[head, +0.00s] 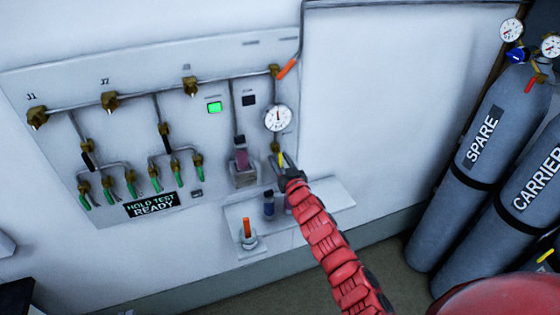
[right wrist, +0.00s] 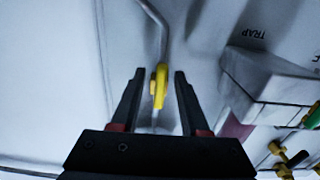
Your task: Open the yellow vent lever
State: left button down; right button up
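The yellow vent lever (head: 281,160) sits below the round gauge on the right part of the wall panel. In the right wrist view the yellow lever (right wrist: 159,86) stands between my two dark fingers, with a gap visible on each side. My right gripper (head: 285,169) is at the lever, partly covering it in the head view; its open fingers also show in the right wrist view (right wrist: 157,75). My left gripper is not in view.
The panel (head: 60,80) carries pipes, brass valves with green levers, and a gauge (head: 278,118). An orange lever (head: 287,67) is above. A small shelf (head: 325,200) holds vials below. Grey cylinders (head: 490,140) stand at right. A trap block (right wrist: 270,80) is beside my right gripper.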

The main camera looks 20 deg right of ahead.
jog(key=shift+s+d+f+b, duration=0.1)
jog(key=shift+s+b, duration=0.25)
jog(key=shift+s, duration=0.4)
jog(key=s+b, duration=0.3)
jog(key=s, duration=1.3)
jog(key=shift+d+b, duration=0.2)
jog(key=shift+b, duration=0.2)
